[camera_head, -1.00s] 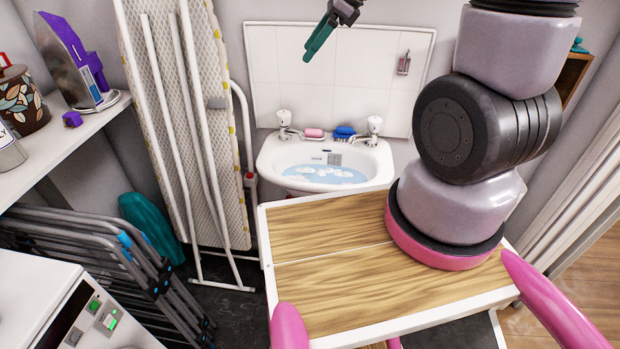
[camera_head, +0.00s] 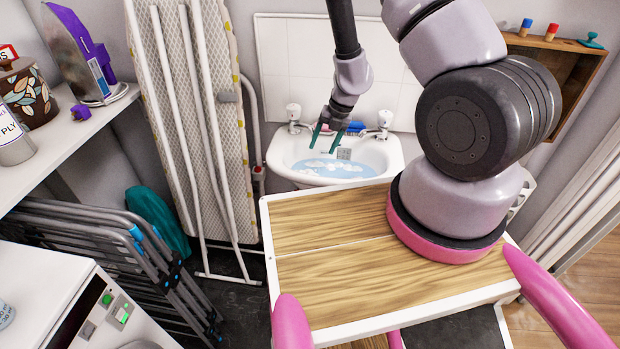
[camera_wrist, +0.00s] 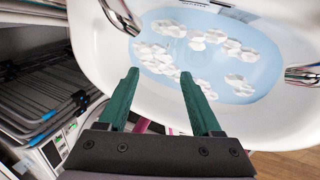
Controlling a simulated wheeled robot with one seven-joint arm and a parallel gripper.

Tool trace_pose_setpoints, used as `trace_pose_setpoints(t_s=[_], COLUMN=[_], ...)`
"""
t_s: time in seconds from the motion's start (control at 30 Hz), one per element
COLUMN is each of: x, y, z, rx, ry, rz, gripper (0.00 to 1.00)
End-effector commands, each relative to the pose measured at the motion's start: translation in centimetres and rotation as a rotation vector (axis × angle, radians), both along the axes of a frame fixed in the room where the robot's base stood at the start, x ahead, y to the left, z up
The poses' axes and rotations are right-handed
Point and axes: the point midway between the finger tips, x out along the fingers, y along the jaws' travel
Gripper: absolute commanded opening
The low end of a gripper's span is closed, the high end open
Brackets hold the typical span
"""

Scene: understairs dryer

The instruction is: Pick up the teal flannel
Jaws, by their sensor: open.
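I cannot make out a teal flannel for certain in either view. The white basin (camera_head: 393,160) holds blue water (camera_head: 335,168) with white foam clumps, which also show in the wrist view (camera_wrist: 238,86). My gripper (camera_head: 323,150) has dark teal fingers, spread apart with nothing between them. It hangs over the basin, pointing down. In the wrist view my gripper (camera_wrist: 159,73) is open above the basin's near part and the water's edge. Anything under the foam is hidden.
Taps (camera_head: 294,115) and a blue item (camera_head: 355,127) are on the basin's back ledge. An ironing board (camera_head: 222,130), a folded rack (camera_head: 130,250) and a large teal object (camera_head: 155,222) stand left. A wooden shelf (camera_head: 555,42) at right holds small items, one teal (camera_head: 592,40).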

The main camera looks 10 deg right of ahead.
Motion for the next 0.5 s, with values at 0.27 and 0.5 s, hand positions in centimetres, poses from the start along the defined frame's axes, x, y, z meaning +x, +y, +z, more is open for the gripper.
trace_pose_setpoints(t_s=[0.27,0.5], x=[-0.6,-0.3], y=[-0.7,0.1], z=[-4.1,-7.4], rx=[-0.034,-0.032], ry=[0.046,0.044], rz=[-0.104,-0.102], gripper=[0.66,0.66])
